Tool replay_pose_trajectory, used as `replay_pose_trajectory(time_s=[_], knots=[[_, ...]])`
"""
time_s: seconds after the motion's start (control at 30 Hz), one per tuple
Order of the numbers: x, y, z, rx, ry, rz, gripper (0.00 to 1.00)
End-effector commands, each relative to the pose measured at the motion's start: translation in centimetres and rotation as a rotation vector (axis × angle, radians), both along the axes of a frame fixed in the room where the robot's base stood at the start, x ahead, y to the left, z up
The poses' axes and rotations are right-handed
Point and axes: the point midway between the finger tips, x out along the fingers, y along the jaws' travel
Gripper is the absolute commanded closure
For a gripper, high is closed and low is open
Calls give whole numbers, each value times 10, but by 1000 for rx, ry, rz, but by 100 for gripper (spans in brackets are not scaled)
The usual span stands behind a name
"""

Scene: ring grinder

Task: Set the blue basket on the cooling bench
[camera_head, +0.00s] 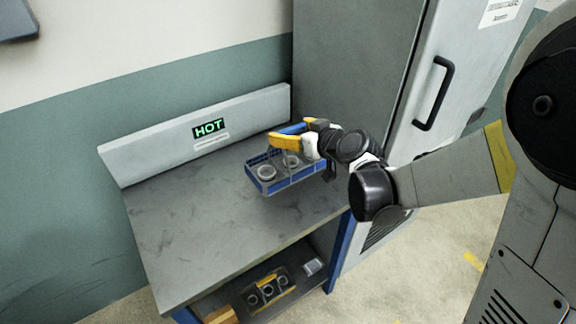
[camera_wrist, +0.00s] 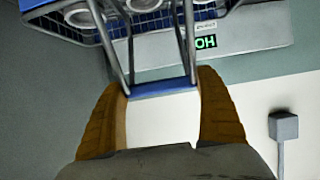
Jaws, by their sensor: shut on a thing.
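The blue basket (camera_head: 283,184) is a wire basket with blue sides and grey rings inside. It is over the back right part of the grey bench top (camera_head: 185,245), roughly level. I cannot tell whether its bottom touches the top. My gripper (camera_head: 285,138), with yellow-orange fingers, is shut on the basket's raised blue handle. The bench has a back panel with a green lit "HOT" sign (camera_head: 208,128).
A tall grey cabinet (camera_head: 350,70) with a black handle (camera_head: 433,93) stands close on the right. The left and front of the bench top are clear.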

Motion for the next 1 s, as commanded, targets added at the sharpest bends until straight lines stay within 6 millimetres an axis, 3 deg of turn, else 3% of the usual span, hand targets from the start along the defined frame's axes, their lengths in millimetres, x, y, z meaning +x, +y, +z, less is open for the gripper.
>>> replay_pose_trajectory(time_s=[0.1,0.37,0.57,0.97,1.0], knots=[[1,0,-25,1,-1,-1,59],[0,0,-46,1,-1,-1,59],[1,0,-73,1,-1,-1,59],[0,0,-78,1,-1,-1,59],[0,0,-77,0,0,0,6]])
